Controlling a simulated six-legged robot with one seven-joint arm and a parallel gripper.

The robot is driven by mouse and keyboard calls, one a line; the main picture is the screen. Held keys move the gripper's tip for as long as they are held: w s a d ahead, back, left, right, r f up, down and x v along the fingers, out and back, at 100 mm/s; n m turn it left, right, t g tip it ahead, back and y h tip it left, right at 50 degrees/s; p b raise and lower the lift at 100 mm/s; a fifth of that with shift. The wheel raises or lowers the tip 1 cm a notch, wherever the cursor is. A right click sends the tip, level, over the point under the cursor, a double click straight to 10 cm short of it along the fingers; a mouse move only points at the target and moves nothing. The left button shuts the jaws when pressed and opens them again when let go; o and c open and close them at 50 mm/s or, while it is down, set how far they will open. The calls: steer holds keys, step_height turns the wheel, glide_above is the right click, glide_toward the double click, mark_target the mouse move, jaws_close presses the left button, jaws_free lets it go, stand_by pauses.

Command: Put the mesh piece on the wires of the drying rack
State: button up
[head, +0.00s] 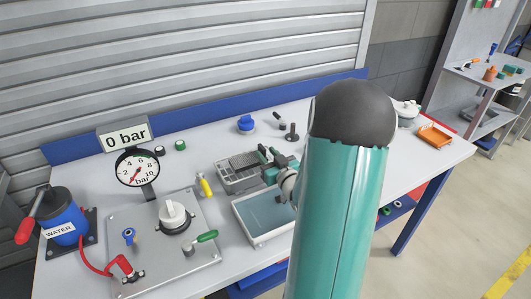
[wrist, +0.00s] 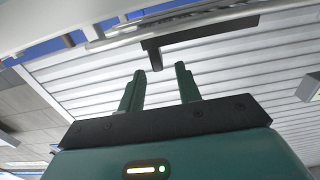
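The drying rack (head: 232,185) is a grey tray with thin parallel wires across its top, on the bench in the head view. My gripper (head: 265,154) is at the rack's right side, partly hidden by my own arm. In the wrist view its two fingers (wrist: 159,69) stand well apart, with nothing visibly clamped between them. A dark T-shaped piece shows beyond the fingertips; I cannot tell what it is.
A white tray (head: 247,231) with blue-grey liquid stands just in front of the rack. A yellow-handled tool (head: 206,187) lies to its left. A plate with a white knob (head: 172,213) and a pressure gauge (head: 138,168) are further left. A blue-capped item (head: 246,124) stands behind.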

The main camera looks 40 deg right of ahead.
steer(key=v, duration=0.6)
steer(key=shift+d+r, duration=0.1)
steer(key=shift+r, duration=0.1)
steer(key=w+a+r+n+g, duration=0.1)
steer(key=w+a+r+g, duration=0.2)
steer(key=a, duration=0.4)
steer(key=w+a+r+g, duration=0.1)
steer(key=a+r+g, duration=0.3)
steer(key=a+r, duration=0.3)
steer(key=s+a+r+n+g+y, duration=0.1)
steer(key=s+a+g+y, duration=0.1)
steer(key=s+a, duration=0.5)
steer(key=s+a+r+n+g+y, duration=0.1)
steer(key=s+a+g+y, duration=0.1)
steer(key=s+a, duration=0.6)
steer(key=a+y, duration=0.1)
steer(key=a, duration=0.4)
steer(key=shift+s+g, duration=0.3)
steer(key=shift+g, duration=0.1)
